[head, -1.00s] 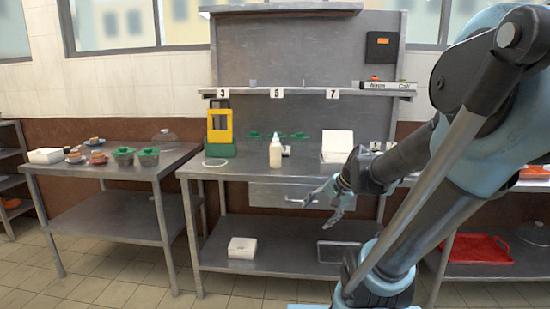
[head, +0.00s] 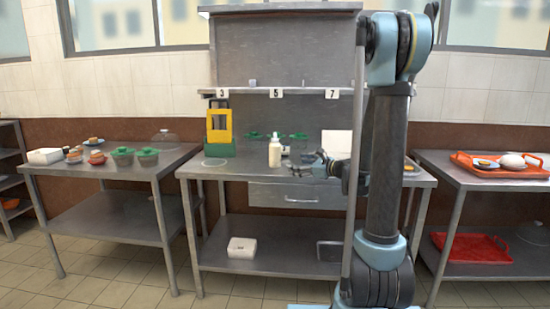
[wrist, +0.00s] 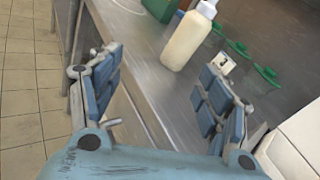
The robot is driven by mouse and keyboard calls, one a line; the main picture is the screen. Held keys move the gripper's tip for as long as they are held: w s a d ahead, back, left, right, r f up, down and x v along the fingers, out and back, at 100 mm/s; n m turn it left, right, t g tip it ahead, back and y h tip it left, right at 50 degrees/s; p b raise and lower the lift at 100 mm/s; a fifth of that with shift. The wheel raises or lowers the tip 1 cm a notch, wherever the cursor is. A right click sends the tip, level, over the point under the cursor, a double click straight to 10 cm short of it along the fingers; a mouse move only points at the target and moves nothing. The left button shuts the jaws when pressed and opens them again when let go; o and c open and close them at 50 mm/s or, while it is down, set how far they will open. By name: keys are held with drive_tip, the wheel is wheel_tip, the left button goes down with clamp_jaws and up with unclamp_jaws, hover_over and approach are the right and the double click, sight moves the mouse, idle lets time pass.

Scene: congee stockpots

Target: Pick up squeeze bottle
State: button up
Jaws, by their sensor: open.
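The squeeze bottle (head: 275,152) is cream-coloured with a white cap. It stands upright near the front of the middle steel table (head: 235,170). In the wrist view the bottle (wrist: 187,38) is beyond my fingertips, near the top and slightly right of the middle between them. My gripper (head: 315,165) is to the right of the bottle, near the table's front edge. In the wrist view my gripper (wrist: 160,80) has its fingers spread wide, with nothing between them and apart from the bottle.
A yellow and green stand (head: 220,132) is left of the bottle. Green-lidded items (wrist: 268,76) and a small numbered tag (wrist: 224,63) are behind and right of it. A white box (head: 337,143) stands to the right. The table front beside the bottle is clear.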

sight(279, 153)
drive_tip(key=w+a+m, duration=0.1)
drive_tip(key=w+a, duration=0.1)
drive_tip(key=w, duration=0.1)
drive_tip(key=w+a+m+t, duration=0.1)
drive_tip(key=w+a, duration=0.2)
drive_tip(key=w, duration=0.1)
drive_tip(key=w+a+m, duration=0.1)
drive_tip(key=w+a, duration=0.1)
drive_tip(key=w, duration=0.2)
drive_tip(key=shift+a+m+t+y, duration=0.2)
drive_tip(key=shift+m+t+y, duration=0.1)
drive_tip(key=shift+w+d+r+x, duration=0.1)
drive_tip(key=shift+x, duration=0.9)
drive_tip(key=shift+w+d+r+x, duration=0.1)
drive_tip(key=shift+w+x, duration=0.05)
drive_tip(key=shift+x, duration=0.9)
drive_tip(key=shift+w+d+x, duration=0.1)
drive_tip(key=shift+x, duration=0.9)
drive_tip(key=c, duration=0.8)
